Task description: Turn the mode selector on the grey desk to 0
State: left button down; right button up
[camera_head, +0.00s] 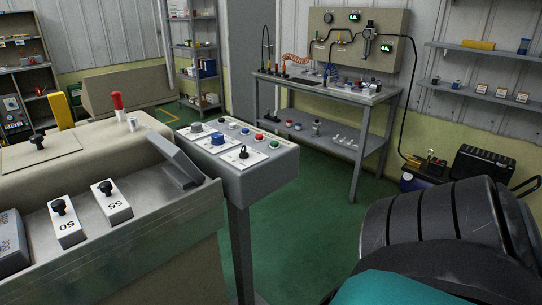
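The grey desk (264,176) is a sloped control box on a post, in the middle of the head view. A small black selector knob (243,153) stands on a white plate at its near edge. A blue knob (217,138) and a grey knob (196,127) sit on similar plates farther left. The plate markings are too small to read, so I cannot tell which one is the mode selector or where it points. Neither gripper is in view. A black ribbed arm link of mine fills the lower right.
A machine with a metal tray (130,239) and a raised grey flap (175,161) adjoins the desk's left. A workbench (336,89) stands behind. Green floor (303,235) is open to the desk's right.

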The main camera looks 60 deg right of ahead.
aim_at(243, 155)
jog(key=z, duration=1.65)
